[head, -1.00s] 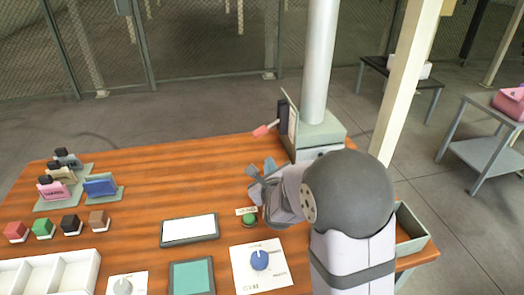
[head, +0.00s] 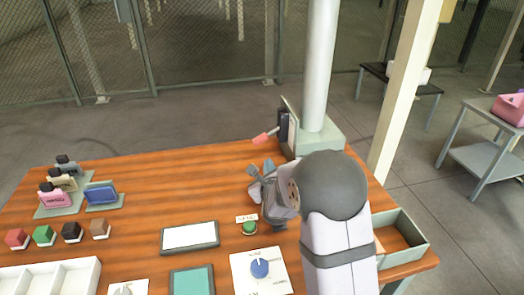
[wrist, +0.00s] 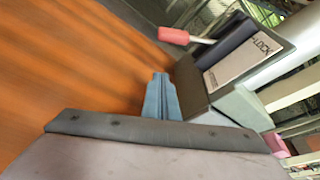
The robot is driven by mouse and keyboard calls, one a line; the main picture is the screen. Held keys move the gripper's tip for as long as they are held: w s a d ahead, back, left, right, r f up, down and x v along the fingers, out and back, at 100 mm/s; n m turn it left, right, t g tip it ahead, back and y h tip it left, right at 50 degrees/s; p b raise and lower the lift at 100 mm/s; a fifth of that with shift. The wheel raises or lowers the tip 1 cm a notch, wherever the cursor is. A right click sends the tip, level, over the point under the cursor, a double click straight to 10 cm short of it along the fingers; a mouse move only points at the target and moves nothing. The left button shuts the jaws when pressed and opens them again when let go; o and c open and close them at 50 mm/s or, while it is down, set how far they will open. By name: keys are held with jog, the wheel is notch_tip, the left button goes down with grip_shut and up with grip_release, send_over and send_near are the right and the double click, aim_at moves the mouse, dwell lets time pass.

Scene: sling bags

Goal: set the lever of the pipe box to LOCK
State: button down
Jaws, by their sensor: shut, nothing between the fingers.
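The pipe box (head: 330,136) stands at the back right of the table, at the foot of a pale vertical pipe. Its lever has a red grip (head: 260,139) that sticks out to the left of a dark plate (head: 289,125). In the wrist view the red grip (wrist: 174,35) lies above my fingertips, and a label (wrist: 243,63) reading LOCK at its upper end faces me; its lower word is too small to read. My gripper (head: 261,168) is shut and empty, below the red grip and apart from it. In the wrist view its blue fingertips (wrist: 160,97) are together.
A green button (head: 249,227), a blue dial (head: 259,268) and a white-screened tablet (head: 190,236) lie in front. Small bags (head: 55,198) and several coloured blocks are at left. An open tray (head: 408,255) is at right. The table's back middle is clear.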

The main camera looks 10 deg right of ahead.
aim_at(269, 134)
jog(key=p+x, duration=0.1)
jog(key=x, duration=0.4)
jog(key=shift+w, duration=0.2)
jog(key=shift+s+a+r+p, duration=0.1)
jog(key=shift+a+r+p, duration=0.3)
jog(key=shift+r, duration=0.2)
jog(key=shift+a+r+p, duration=0.3)
jog(key=shift+r+p, duration=0.05)
jog(key=shift+r, duration=0.25)
jog(key=shift+a+r+p, duration=0.3)
jog(key=shift+a+r, duration=0.05)
jog(key=shift+r, duration=0.15)
